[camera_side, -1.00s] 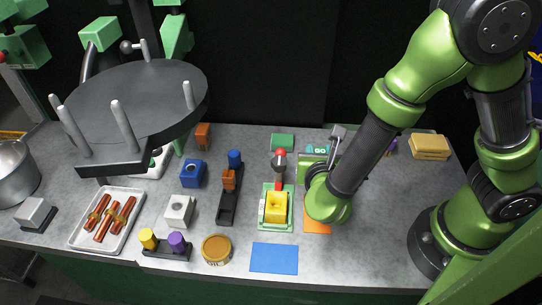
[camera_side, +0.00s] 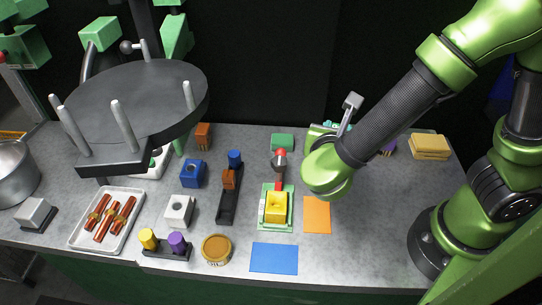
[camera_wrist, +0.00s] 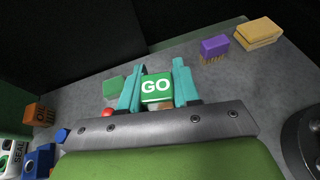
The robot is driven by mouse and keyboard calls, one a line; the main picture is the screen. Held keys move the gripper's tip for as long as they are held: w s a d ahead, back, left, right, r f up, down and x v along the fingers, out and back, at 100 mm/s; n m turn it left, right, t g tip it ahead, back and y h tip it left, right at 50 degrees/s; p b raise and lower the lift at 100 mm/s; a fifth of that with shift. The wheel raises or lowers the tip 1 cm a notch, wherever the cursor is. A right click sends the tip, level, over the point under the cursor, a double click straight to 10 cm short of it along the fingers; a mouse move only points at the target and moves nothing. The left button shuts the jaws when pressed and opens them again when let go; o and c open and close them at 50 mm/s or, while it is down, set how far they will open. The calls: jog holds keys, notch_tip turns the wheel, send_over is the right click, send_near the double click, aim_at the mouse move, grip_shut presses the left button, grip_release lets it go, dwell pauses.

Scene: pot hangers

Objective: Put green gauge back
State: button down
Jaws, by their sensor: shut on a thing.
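My gripper (camera_wrist: 158,92) has teal fingers and is shut on a green gauge (camera_wrist: 155,87) with white "GO" lettering. In the wrist view the gauge sits between the two fingers, its lower part hidden by the gripper body. In the side view the wrist hides most of the gauge, and the teal fingertips (camera_side: 330,124) show just behind it. The gripper is at the back of the table, right of a green block (camera_side: 282,142) and behind the orange mat (camera_side: 317,215). I cannot tell its exact height above the table.
A green fixture with a yellow block (camera_side: 276,208) and a red-knobbed lever stands left of the orange mat. A blue mat (camera_side: 274,258) lies in front. A purple brush (camera_wrist: 214,47) and yellow sponges (camera_side: 429,147) are at the back right. The table right of the orange mat is clear.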

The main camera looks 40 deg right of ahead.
jog(key=s+a+f+m+g+y, duration=0.1)
jog(key=s+a+f+m+g, duration=0.1)
jog(key=m+g, duration=0.4)
jog(key=s+a+f+m+g+y, duration=0.1)
jog(key=s+a+f+m+g, duration=0.2)
jog(key=s+m+g, duration=0.3)
jog(key=s+a+f+m+g+y, duration=0.2)
jog(key=s+a+m+g, duration=0.1)
jog(key=s+m+g, duration=0.1)
jog(key=shift+s+a+f+m+g, duration=0.2)
jog(key=shift+m+g, duration=0.25)
jog(key=shift+g, duration=0.2)
jog(key=shift+s+a+f+m+g, duration=0.1)
jog(key=shift+s+f+m+g, duration=0.1)
jog(key=shift+m+g, duration=0.35)
jog(key=w+a+r+m+t+y, duration=0.2)
jog(key=w+a+r+m+y, duration=0.15)
jog(key=a+m+y, duration=0.55)
jog(key=w+a+r+m+t+y, duration=0.25)
jog(key=w+a+m+y, duration=0.35)
jog(key=m+y, duration=0.4)
jog(key=w+a+r+m+t+y, duration=0.15)
jog(key=w+r+m+t, duration=0.25)
jog(key=w+m+t, duration=0.7)
jog(key=shift+n+t+h, duration=0.35)
jog(key=shift+n, duration=0.15)
jog(key=f, duration=0.6)
jog(key=w+f, duration=0.1)
jog(key=f, duration=0.2)
jog(key=shift+f, duration=2.4)
